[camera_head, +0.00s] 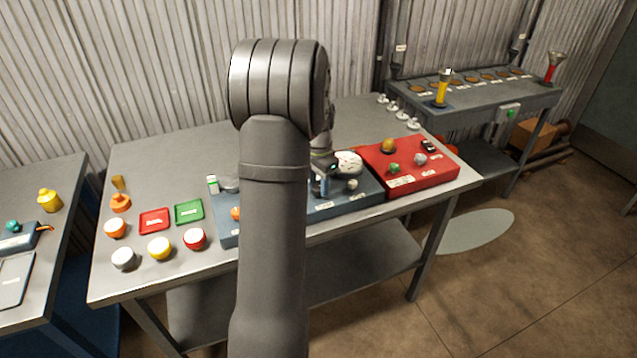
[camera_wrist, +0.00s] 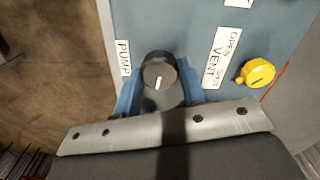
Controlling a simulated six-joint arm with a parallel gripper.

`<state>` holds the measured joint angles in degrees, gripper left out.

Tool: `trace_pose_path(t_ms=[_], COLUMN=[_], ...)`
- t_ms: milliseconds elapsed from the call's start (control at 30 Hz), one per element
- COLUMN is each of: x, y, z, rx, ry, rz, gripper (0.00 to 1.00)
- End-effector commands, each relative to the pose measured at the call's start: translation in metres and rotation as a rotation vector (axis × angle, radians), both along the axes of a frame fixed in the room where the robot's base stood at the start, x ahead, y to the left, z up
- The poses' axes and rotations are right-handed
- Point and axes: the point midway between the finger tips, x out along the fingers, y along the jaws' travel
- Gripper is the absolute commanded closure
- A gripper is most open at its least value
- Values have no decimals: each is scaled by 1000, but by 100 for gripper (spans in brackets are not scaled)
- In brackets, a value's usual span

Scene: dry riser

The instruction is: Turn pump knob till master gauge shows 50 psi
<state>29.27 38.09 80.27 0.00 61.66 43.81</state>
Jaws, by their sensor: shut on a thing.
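The dark pump knob (camera_wrist: 158,72) with a white pointer line stands on the blue panel (camera_wrist: 200,20), beside a PUMP label (camera_wrist: 123,58). My gripper (camera_wrist: 158,98) is shut on this knob, with a finger on each side. In the head view my gripper (camera_head: 322,182) is at the blue panel (camera_head: 350,198), partly hidden by my arm. A large white round face (camera_head: 348,163), which may be the master gauge, stands behind it. Its reading is too small to tell.
A yellow vent knob (camera_wrist: 257,73) sits right of the pump knob, beside an OPEN/SHUT label. A red panel (camera_head: 425,180) with several small parts adjoins on the right. Coloured caps and red and green trays (camera_head: 189,212) lie on the left of the table.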

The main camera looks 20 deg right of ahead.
Motion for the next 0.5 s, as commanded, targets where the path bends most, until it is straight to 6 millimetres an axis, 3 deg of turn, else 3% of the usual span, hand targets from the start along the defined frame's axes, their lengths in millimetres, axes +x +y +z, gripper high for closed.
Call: trace_pose_path(t_ms=[167,200,267,500], x=[1,1,0,0], y=[0,0,0,0], z=[1,1,1,0], rx=[-1,-1,-1,-1], ry=[-2,-2,-2,-1], rz=[1,1,1,1], gripper=[85,54,43,41])
